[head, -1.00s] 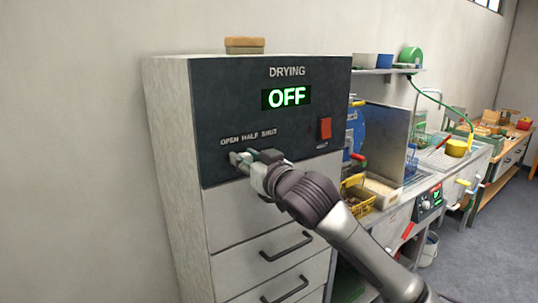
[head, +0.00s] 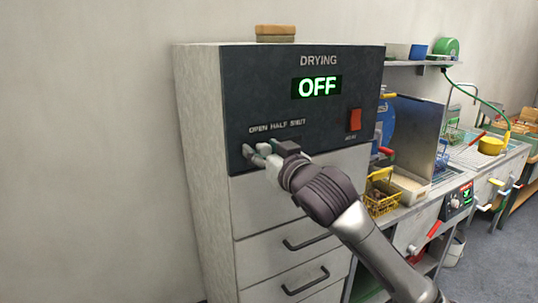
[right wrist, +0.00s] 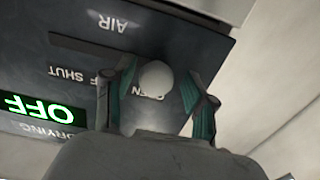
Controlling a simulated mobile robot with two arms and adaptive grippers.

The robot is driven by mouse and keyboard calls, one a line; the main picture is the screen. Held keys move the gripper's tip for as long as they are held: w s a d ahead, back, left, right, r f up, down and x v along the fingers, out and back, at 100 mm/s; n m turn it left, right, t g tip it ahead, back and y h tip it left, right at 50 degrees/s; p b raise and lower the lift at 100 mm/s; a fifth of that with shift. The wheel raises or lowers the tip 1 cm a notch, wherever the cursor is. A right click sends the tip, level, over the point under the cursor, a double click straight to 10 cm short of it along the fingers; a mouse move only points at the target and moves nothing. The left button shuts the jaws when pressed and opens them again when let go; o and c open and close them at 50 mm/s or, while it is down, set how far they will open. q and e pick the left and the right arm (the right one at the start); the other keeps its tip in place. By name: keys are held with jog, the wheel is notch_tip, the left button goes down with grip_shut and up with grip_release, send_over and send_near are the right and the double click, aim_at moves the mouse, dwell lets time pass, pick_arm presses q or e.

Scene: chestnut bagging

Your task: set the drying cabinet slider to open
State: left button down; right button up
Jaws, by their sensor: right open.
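The drying cabinet (head: 209,170) is tall and pale, with a dark front panel (head: 265,90) and a green OFF display (head: 317,87). The words OPEN, HALF and SHUT stand in a row low on the panel. The slider's pale round knob (right wrist: 156,78) shows in the right wrist view, over the word OPEN and partly hiding it. My right gripper (head: 258,152) is at the panel below OPEN. In the wrist view its open fingers (right wrist: 157,103) stand on both sides of the knob; I cannot tell whether they touch it. My left gripper is out of view.
A red switch (head: 355,120) is on the panel's right side. Drawers with dark handles (head: 305,242) are below. A tan block (head: 276,32) lies on top of the cabinet. A workbench with a yellow basket (head: 382,200) stands close on the right.

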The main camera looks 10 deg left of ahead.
jog(key=v, duration=1.1)
jog(key=shift+s+d, duration=0.15)
jog(key=shift+s, duration=0.25)
